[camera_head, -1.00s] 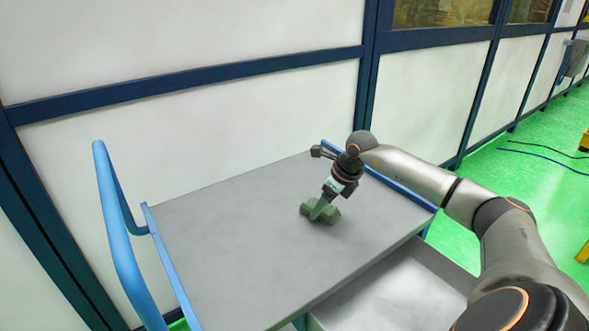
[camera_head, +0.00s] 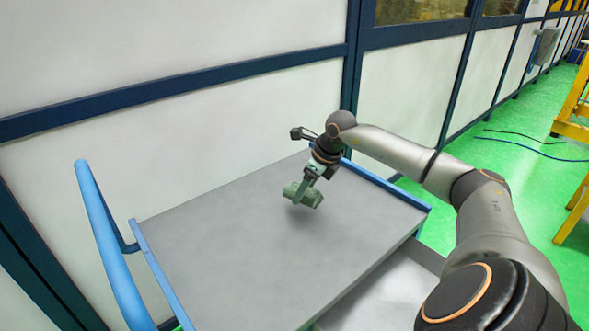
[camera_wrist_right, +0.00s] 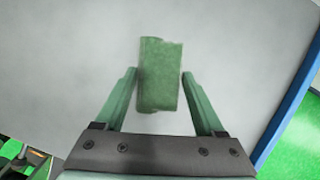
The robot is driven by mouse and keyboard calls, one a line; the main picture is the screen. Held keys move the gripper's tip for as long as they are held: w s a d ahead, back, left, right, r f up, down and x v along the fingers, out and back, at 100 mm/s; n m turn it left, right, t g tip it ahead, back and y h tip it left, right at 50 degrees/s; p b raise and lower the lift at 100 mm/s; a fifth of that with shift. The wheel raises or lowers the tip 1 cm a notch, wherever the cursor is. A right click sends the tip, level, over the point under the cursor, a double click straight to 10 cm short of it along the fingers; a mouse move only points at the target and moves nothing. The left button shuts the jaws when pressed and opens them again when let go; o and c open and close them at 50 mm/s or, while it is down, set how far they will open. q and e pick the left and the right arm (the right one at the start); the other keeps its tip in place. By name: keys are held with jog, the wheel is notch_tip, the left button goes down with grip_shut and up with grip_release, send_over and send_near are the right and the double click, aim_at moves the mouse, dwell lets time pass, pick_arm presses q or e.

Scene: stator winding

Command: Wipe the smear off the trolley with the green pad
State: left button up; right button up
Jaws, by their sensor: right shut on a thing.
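The green pad (camera_head: 303,195) is held by my right gripper (camera_head: 308,186) over the middle of the trolley's grey top (camera_head: 230,260). A shadow lies on the top just below the pad, which appears a little above the surface. In the right wrist view the pad (camera_wrist_right: 160,75) sits between the two green fingers of the right gripper (camera_wrist_right: 160,85), with the grey top behind it. I cannot make out a distinct smear on the top in either view. The surface under the pad is partly hidden. My left gripper is not in view.
The trolley has a blue handle (camera_head: 108,245) at the left and raised blue edges at its left and right ends. A lower grey shelf (camera_head: 385,290) shows below. A white wall panel (camera_head: 180,150) with dark blue frames stands close behind. Green floor (camera_head: 500,175) lies to the right.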

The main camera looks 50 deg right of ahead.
notch_tip(320, 180, up, 2)
jog(key=shift+p, duration=0.5)
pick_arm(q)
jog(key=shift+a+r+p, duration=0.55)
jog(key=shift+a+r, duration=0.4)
pick_arm(e)
jog(key=shift+r, duration=0.95)
